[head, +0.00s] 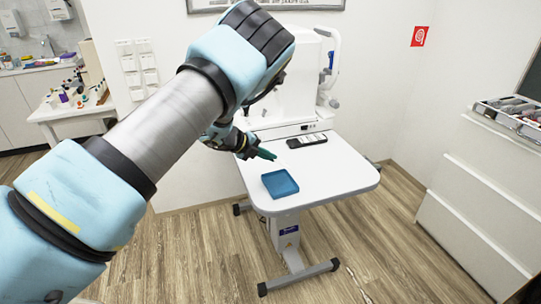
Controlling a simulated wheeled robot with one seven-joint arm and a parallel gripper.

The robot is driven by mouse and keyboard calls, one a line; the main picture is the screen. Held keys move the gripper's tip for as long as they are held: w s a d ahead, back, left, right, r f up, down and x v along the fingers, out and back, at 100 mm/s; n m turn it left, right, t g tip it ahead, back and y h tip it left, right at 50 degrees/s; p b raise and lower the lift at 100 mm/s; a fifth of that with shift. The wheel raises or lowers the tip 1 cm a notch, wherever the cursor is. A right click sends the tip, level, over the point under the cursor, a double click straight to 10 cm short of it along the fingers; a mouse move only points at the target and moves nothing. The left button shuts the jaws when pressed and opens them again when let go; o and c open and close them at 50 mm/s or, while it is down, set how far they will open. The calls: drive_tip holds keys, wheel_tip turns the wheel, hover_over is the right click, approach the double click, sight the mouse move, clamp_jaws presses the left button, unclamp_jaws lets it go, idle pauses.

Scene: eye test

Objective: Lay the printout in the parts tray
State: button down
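The blue parts tray (267,190) lies on the white table, near its left front part, and looks empty. My gripper (268,154) has dark green fingers and is just behind and to the left of the tray, pointing down toward the right. It is too small to tell whether the fingers are open or shut, or whether they hold anything. I cannot make out the printout; white paper would be hard to see against the white tabletop.
The white table (340,172) has free room right of the tray. A white eye-test machine (297,95) stands at its back, with a dark flat object (307,141) before it. A white cabinet (475,185) stands at right, a side table (72,110) at left.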

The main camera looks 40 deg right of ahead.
drive_tip(key=shift+f+b, duration=2)
drive_tip(key=shift+f, duration=1.15)
drive_tip(key=c, duration=1)
unclamp_jaws()
drive_tip(key=shift+c, duration=0.2)
drive_tip(key=b+v, duration=0.2)
drive_tip(key=v, duration=0.9)
drive_tip(key=shift+b, duration=0.4)
drive_tip(key=shift+s+f, duration=0.1)
